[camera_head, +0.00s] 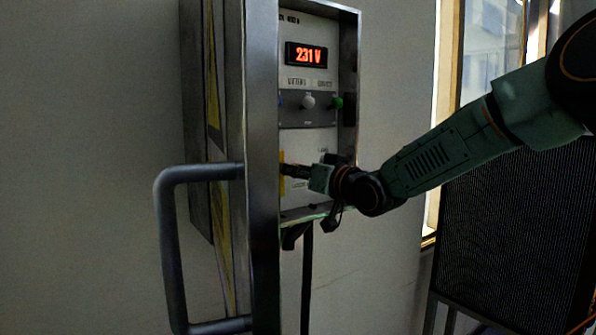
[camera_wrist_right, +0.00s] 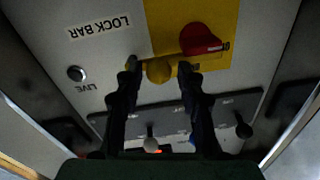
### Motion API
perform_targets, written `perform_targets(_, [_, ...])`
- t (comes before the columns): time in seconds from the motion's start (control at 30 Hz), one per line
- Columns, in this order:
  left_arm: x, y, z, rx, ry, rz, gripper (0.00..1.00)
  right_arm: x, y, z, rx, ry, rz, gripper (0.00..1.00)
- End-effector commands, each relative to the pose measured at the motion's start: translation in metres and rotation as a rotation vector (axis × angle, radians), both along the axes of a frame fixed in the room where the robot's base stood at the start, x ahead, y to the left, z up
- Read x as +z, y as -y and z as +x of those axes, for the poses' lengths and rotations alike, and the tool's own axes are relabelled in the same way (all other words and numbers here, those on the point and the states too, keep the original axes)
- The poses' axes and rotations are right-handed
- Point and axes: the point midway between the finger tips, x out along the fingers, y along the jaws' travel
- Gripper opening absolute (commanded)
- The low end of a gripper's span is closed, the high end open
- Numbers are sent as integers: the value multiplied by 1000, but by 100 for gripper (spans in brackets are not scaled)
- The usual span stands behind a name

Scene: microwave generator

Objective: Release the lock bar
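The panel in the right wrist view is upside down and carries a "LOCK BAR" label (camera_wrist_right: 100,26). A yellow plate (camera_wrist_right: 218,72) beside it bears a red knob (camera_wrist_right: 201,40). Whether the fingertips touch the panel is unclear. In the head view the right gripper (camera_head: 296,171) reaches into the cabinet, its tips partly hidden by the door edge. My left gripper is out of view.
The open cabinet door (camera_head: 262,120) with a large handle (camera_head: 170,245) stands left of the gripper. Above it are a "231 V" display (camera_head: 306,56) and a grey strip with a white knob (camera_head: 308,101) and green knob (camera_head: 336,103).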

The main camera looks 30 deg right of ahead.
Motion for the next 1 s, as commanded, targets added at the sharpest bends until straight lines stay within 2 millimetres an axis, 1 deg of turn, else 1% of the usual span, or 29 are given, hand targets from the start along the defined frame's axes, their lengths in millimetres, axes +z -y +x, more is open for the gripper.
perform_targets(0.03, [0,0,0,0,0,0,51,0,0,0,0,0,0,31])
perform_targets(0.07, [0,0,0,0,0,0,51,0,0,0,0,0,0,29])
perform_targets(0.4, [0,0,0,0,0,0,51,0,0,0,0,-1,0,0])
perform_targets(1.0, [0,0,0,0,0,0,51,0,-2,0,0,-2,5,0])
